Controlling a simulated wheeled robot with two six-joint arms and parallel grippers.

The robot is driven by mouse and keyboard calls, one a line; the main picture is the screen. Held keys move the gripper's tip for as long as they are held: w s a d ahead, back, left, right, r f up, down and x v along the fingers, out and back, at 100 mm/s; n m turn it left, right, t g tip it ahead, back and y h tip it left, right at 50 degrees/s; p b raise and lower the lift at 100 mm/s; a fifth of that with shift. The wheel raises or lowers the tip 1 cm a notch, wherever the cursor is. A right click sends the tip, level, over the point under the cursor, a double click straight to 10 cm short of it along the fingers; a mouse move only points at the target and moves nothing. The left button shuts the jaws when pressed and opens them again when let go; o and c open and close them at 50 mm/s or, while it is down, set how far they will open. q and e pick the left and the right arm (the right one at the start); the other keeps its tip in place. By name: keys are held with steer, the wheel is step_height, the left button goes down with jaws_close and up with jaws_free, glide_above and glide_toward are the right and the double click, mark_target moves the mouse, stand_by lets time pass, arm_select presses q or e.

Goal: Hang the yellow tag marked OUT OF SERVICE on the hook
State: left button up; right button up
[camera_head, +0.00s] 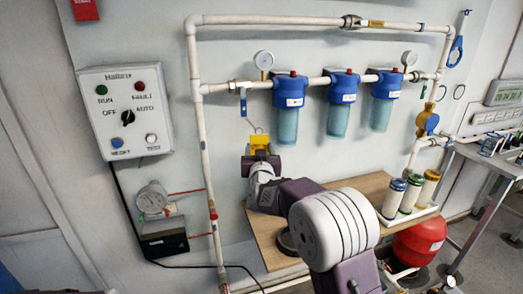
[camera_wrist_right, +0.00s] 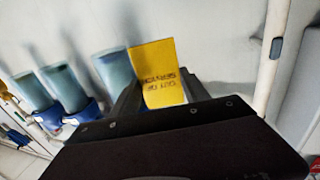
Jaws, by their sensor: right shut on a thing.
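The yellow tag (camera_head: 259,141) is upright in front of the wall, below the blue valve handle on the pipe. My right gripper (camera_head: 261,153) is shut on its lower part. In the right wrist view the tag (camera_wrist_right: 158,70) stands between my two fingers, with OUT OF SERVICE lettering turned upside down. A small thin wire piece (camera_head: 257,129) shows just above the tag; I cannot tell whether it is the hook or a loop on the tag, or whether they touch. My left gripper is not in view.
Blue-topped filter housings (camera_head: 290,92) hang from the pipe to the right of the tag. A control box (camera_head: 125,112) is on the wall at left. A wooden bench (camera_head: 370,189) with several capped cartridges is below. A vertical pipe (camera_head: 204,150) runs left of my gripper.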

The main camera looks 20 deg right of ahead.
steer(key=shift+w+a+f+p, duration=0.1)
steer(key=shift+w+f+p, duration=0.15)
steer(key=shift+w, duration=0.6)
steer(key=shift+w+d+f+p, duration=0.1)
steer(key=shift+w+f+p, duration=0.15)
steer(key=shift+w, duration=0.65)
steer(key=shift+w+a+f+p, duration=0.15)
steer(key=shift+w+p, duration=0.15)
steer(key=shift+w, duration=0.55)
steer(key=o, duration=1.4)
steer(key=shift+s, duration=0.1)
